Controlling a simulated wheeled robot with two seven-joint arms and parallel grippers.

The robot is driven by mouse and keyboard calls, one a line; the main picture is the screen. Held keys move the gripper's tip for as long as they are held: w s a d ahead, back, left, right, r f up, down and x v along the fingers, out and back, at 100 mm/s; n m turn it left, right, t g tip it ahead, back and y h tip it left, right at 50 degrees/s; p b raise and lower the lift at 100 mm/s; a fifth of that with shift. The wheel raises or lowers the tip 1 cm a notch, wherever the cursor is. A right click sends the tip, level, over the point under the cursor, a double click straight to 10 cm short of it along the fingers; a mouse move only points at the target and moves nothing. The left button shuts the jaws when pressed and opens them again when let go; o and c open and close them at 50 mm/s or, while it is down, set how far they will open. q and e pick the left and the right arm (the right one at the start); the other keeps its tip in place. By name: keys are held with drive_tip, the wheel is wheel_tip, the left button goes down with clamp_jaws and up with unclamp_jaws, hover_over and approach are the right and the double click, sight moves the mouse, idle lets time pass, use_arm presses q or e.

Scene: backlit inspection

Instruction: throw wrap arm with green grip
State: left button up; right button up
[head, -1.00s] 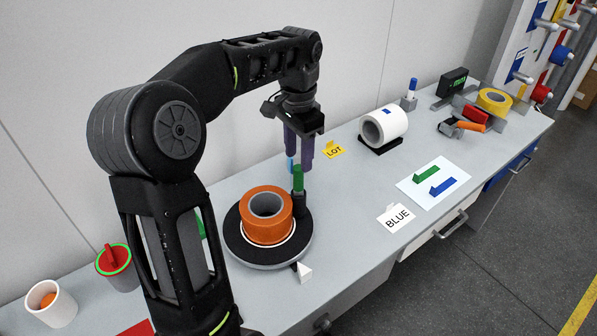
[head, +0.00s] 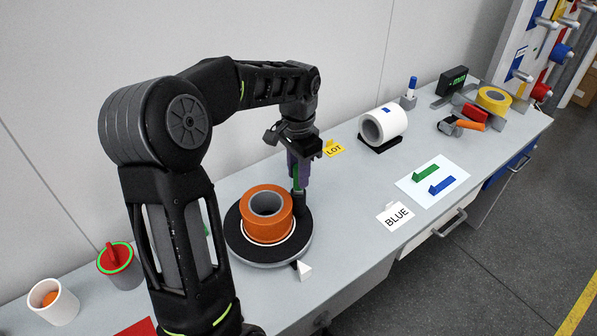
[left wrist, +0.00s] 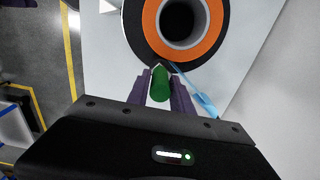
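The wrap arm's green grip (head: 296,172) stands upright on a dark post (head: 299,204) at the right edge of the black round base (head: 236,238). An orange roll (head: 252,222) sits on that base. My left gripper (head: 299,184) points down with its purple fingers on either side of the green grip. In the left wrist view the green grip (left wrist: 160,84) is between the two fingers (left wrist: 161,88), with what looks like a narrow gap beside it. The fingers partly hide the grip in the head view. My right gripper is not in view.
A light blue piece (left wrist: 196,92) lies close beside the right finger in the left wrist view. A white wedge (head: 304,270) is at the base's front edge.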

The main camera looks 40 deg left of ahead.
use_arm(q)
clamp_jaws()
idle(1.0)
